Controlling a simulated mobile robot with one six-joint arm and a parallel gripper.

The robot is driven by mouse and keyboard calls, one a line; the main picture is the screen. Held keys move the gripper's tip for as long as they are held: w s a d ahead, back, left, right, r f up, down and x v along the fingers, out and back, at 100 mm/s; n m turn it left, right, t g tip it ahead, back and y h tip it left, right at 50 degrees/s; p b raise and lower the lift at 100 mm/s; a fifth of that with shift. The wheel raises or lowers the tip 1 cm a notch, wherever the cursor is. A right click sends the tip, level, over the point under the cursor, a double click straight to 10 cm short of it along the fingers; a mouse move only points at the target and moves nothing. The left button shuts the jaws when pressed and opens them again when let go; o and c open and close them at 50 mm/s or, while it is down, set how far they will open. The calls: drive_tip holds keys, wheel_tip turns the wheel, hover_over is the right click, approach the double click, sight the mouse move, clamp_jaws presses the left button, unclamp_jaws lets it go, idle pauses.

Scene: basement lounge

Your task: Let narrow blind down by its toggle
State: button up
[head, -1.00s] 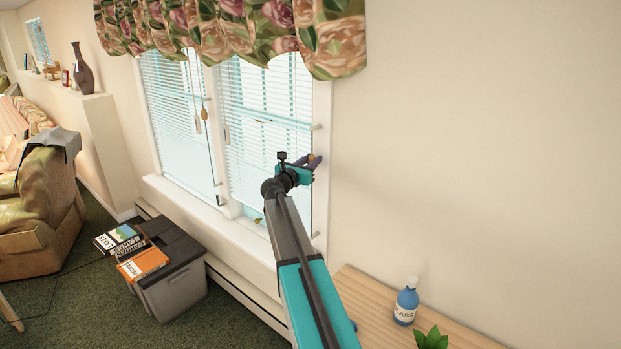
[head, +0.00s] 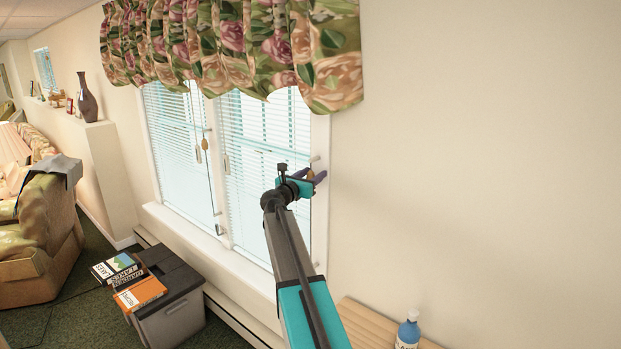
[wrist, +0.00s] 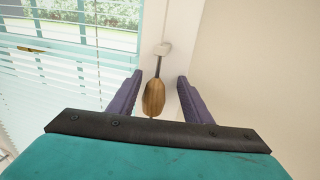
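A wooden toggle (wrist: 153,97) hangs on a dark cord below a small white fitting (wrist: 163,49) on the window frame. It also shows in the head view (head: 311,174) at my gripper's tip. My gripper (wrist: 160,76) is open, with its purple fingers on either side of the toggle and gaps on both sides. The right blind (head: 265,135), with white slats, hangs in the window beside it. The left blind (head: 177,130) has another wooden toggle (head: 205,144) hanging in front of the window. I cannot tell which blind is narrower.
A floral valance (head: 235,45) hangs over the window top. A wooden table (head: 365,323) with a blue bottle (head: 408,332) stands at lower right. A grey bin (head: 170,300) with books stands below the window. The wall at right is bare.

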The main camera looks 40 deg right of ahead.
drive_tip(key=shift+w+a+f, duration=0.1)
drive_tip(key=shift+a, duration=0.15)
drive_tip(key=shift+s+a+f+b, duration=0.1)
drive_tip(key=shift+s+a+b, duration=0.1)
drive_tip(key=shift+a+b, duration=0.3)
drive_tip(key=b+v, duration=0.4)
drive_tip(key=v, duration=0.8)
drive_tip(key=shift+s+a, duration=0.25)
drive_tip(key=shift+a, duration=0.05)
